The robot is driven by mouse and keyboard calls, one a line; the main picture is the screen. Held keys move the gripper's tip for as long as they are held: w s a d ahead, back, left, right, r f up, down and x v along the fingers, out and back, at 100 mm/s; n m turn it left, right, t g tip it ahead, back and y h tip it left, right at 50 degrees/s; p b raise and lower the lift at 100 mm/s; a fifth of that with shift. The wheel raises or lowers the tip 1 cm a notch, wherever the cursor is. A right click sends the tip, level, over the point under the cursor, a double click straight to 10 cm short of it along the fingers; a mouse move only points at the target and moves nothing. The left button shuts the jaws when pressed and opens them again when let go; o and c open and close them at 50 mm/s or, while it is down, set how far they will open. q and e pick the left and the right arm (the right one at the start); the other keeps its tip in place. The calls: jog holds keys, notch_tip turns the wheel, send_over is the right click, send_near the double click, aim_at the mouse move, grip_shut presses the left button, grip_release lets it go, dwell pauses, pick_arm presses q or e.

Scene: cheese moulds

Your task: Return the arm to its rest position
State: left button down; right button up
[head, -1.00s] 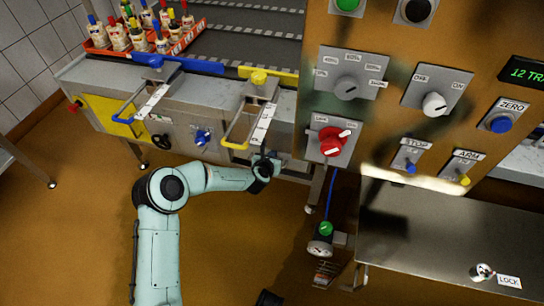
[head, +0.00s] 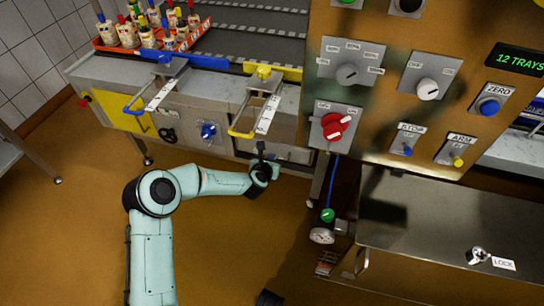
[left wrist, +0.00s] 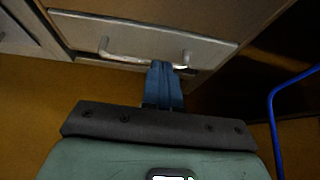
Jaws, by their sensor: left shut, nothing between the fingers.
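My left arm, pale green with dark joints, reaches in from the lower left in the head view. Its gripper (head: 261,150) points away from me at the front of the grey conveyor bench (head: 185,95). In the left wrist view the blue-grey fingers (left wrist: 162,68) are together and hold nothing. Their tips overlap a light panel with a bar handle (left wrist: 105,46) in that view; I cannot tell whether they touch it. My right gripper does not show.
A brown control panel (head: 385,135) with a red knob (head: 335,126) stands right of the gripper. Below it are a metal box (head: 420,225), a gauge (head: 322,235) and a blue hose (head: 331,185). An orange crate (head: 185,40) of bottles stands on the bench. Brown floor (head: 60,240) is open at left.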

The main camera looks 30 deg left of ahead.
pick_arm(q)
jog(key=p+v, duration=0.1)
jog(key=v, duration=0.5)
jog(key=shift+s+p, duration=0.3)
jog(key=shift+p, duration=0.05)
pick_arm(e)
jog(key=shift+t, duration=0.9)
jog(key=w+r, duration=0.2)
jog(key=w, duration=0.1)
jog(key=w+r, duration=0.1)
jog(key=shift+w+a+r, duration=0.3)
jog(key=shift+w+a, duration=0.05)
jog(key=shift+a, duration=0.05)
